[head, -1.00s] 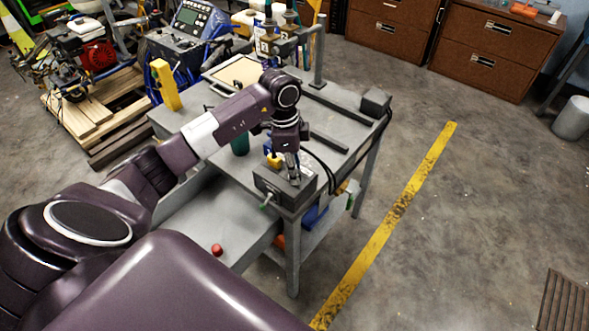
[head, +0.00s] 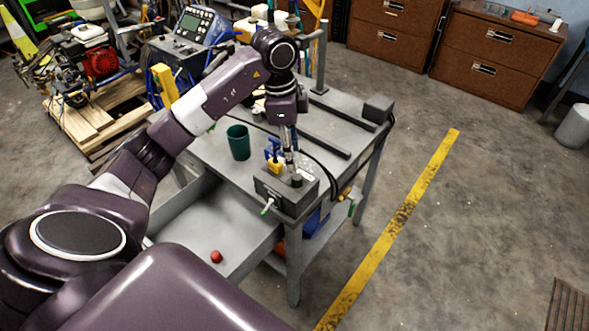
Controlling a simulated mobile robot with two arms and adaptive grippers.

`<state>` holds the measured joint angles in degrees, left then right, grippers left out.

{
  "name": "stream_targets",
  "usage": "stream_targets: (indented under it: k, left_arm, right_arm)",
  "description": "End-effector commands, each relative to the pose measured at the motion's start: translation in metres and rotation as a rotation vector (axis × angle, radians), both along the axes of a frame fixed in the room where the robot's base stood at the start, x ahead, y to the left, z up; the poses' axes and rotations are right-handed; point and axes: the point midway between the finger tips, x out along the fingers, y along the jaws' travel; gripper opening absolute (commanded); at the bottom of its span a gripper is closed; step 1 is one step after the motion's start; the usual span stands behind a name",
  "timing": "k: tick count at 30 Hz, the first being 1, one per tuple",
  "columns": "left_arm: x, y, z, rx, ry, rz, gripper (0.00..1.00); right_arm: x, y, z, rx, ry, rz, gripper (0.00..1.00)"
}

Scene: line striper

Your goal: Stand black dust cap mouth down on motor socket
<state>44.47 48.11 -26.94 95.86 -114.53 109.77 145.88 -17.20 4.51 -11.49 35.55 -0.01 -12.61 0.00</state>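A dark grey box (head: 270,190), which looks like the motor housing, sits at the front corner of the grey workbench. A small black cylinder (head: 296,180), which looks like the dust cap, stands upright on top of the box. The socket is not visible under it, and the direction of its mouth is too small to make out. My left gripper (head: 289,162) points down just above and behind the black cylinder and appears apart from it. Its fingers are too small to tell open from shut. My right gripper is out of view.
A dark green cup (head: 238,142) and a blue and yellow item (head: 274,157) stand close to the gripper. A black cable runs behind the box. An open drawer (head: 205,225) holds a red ball-like thing (head: 216,256). A grey block (head: 378,108) sits at the far right corner.

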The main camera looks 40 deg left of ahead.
Motion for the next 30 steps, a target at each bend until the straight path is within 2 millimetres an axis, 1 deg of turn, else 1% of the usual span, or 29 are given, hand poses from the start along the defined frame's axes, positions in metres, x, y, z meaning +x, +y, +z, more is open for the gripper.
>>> stream_targets:
  k: [1,3,6,9,26,30]
  left_arm:
    - [0.000,0.001,0.008,0.000,-0.004,0.000,0.40]
    - [0.000,0.002,0.018,0.001,-0.003,0.000,0.40]
    - [-0.001,0.003,0.028,0.000,-0.001,0.000,0.40]
    - [-0.002,0.004,0.033,0.001,0.000,0.000,0.40]
    - [-0.002,0.004,0.034,0.000,0.001,0.000,0.40]
    - [-0.003,0.004,0.034,0.000,0.001,0.000,0.40]
  right_arm:
    - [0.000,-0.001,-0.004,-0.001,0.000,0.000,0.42]
    - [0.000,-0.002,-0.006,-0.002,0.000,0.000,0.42]
    - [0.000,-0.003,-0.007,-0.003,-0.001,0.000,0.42]
    - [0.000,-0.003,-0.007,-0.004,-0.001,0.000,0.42]
    - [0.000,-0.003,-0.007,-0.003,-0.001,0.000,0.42]
    - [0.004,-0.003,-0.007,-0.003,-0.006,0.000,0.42]
